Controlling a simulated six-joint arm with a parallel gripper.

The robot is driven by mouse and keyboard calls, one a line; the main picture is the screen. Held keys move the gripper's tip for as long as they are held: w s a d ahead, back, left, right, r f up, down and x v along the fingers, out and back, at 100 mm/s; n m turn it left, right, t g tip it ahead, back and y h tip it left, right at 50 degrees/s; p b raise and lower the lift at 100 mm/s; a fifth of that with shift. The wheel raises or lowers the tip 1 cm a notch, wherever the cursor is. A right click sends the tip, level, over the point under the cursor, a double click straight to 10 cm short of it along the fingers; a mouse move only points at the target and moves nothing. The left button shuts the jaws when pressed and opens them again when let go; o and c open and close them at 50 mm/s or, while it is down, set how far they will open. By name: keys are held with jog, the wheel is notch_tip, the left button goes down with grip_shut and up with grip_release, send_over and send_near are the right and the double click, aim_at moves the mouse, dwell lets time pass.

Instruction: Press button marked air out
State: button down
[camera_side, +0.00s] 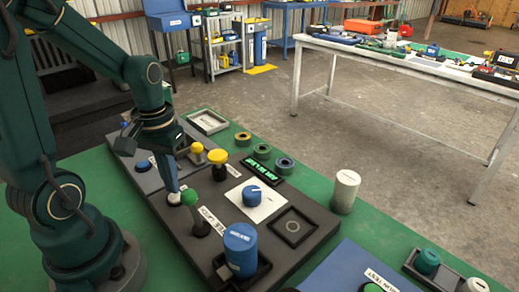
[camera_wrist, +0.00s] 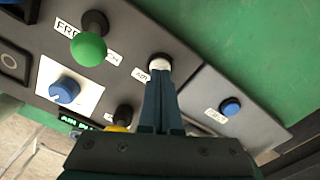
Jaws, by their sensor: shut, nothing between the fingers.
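A white button (camera_wrist: 159,61) in a dark collar stands on the dark control panel (camera_side: 180,228). The partly hidden label (camera_wrist: 140,75) beside it starts with "AI"; the rest is covered by my fingers. The button also shows in the side view (camera_side: 174,199), just under my fingertips. My gripper (camera_side: 173,187) is shut and empty, pointing down over the button. In the wrist view its fingertips (camera_wrist: 160,77) overlap the button's near edge. I cannot tell whether they touch it or hover just above.
A blue button (camera_wrist: 231,107) is on the neighbouring grey panel.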

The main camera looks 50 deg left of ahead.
aim_at(177, 197)
jog(key=shift+f, duration=0.8)
jog(key=shift+r, duration=0.1)
notch_tip(177, 197, up, 7)
jog(key=shift+r, duration=0.2)
dwell(0.8)
dwell(0.5)
jog(key=s+d+r+m+t, duration=0.1)
jog(key=d+r+m+t, duration=0.2)
jog(key=d, duration=0.6)
jog(key=m+t, duration=0.2)
jog(key=m, duration=0.1)
jog(key=shift+s+r+t, duration=0.3)
jog(key=shift+s+r, duration=0.05)
